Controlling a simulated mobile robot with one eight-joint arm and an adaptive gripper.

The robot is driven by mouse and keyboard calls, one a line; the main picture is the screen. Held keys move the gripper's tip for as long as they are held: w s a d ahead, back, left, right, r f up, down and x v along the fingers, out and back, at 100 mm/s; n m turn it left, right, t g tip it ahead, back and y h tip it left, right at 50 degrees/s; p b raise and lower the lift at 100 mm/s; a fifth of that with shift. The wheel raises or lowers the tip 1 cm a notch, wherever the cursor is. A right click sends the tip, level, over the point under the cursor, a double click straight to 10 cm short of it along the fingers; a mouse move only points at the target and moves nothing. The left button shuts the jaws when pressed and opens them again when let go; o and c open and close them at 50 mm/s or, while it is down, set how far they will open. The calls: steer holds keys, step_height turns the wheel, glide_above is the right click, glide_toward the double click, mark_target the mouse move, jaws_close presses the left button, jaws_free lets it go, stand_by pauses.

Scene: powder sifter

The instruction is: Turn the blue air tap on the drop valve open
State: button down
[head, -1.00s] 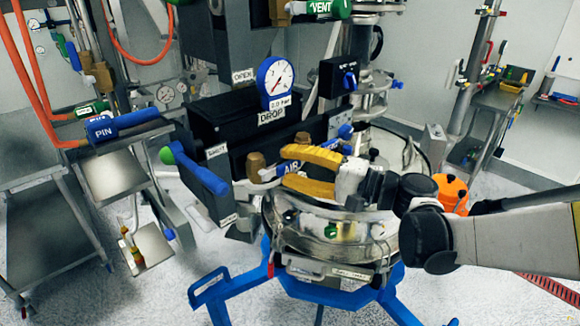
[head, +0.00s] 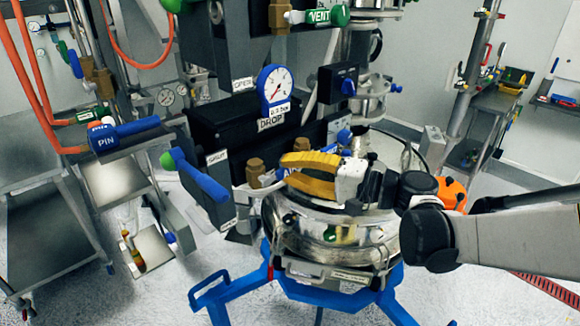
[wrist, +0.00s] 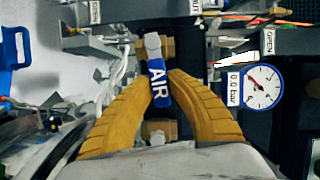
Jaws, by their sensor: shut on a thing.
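The blue air tap handle (wrist: 158,84), marked AIR, shows in the wrist view between my yellow fingertips, below a brass fitting (wrist: 168,47). My gripper (wrist: 161,88) is shut on this handle. In the head view my gripper (head: 286,170) reaches in from the right, above the steel vessel lid, and its fingers largely hide the handle. The drop valve's black block (head: 225,118) stands behind, with a DROP label and a round blue gauge (head: 275,88). The gauge (wrist: 263,87) also shows in the wrist view, beside a 0.0 bar tag.
A blue lever with a green end (head: 200,180) sticks out left of the tap. The blue PIN handle (head: 125,132) is further left. The green VENT handle (head: 320,16) is above. The steel vessel (head: 335,235) on its blue frame lies under my gripper.

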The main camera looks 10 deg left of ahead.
mark_target(267, 179)
steer(key=r+n+p, duration=0.1)
steer(key=n+h+p, duration=0.1)
steer(key=r+n+p, duration=0.1)
steer(key=shift+s+a+r+n+h+p, duration=0.25)
steer(key=shift+s+r+n+h+p, duration=0.05)
steer(key=shift+r+h+p, duration=0.1)
steer(key=shift+s+a+r+n+t+h+p, duration=0.3)
steer(key=shift+r+n+h+p, duration=0.2)
steer(key=shift+n+p, duration=0.5)
steer(key=shift+s+a+r+n+t+h+p, duration=0.15)
steer(key=shift+s+r+n+h+p, duration=0.1)
steer(key=shift+n+p, duration=0.25)
steer(key=shift+s+a+r+n+t+h+p, duration=0.15)
steer(key=shift+s+n+h+p, duration=0.15)
steer(key=shift+n, duration=0.2)
steer(key=shift+s+a+r+n+t+h+p, duration=0.1)
steer(key=shift+s+a+n+t+h+p, duration=0.25)
steer(key=shift+n, duration=0.4)
steer(key=shift+s+a+r+n+t+h+p, duration=0.1)
steer(key=shift+s+a+n+t+h+p, duration=0.3)
steer(key=shift+n, duration=0.4)
steer(key=shift+s+a+r+n+t+h+p, duration=0.1)
steer(key=shift+s+a+n+t+h+p, duration=0.15)
steer(key=shift+s+n+t+p, duration=0.35)
steer(key=shift+w+n+g, duration=0.2)
steer(key=shift+n+g, duration=0.05)
steer(key=shift+f, duration=0.1)
steer(key=c, duration=1.3)
jaws_free()
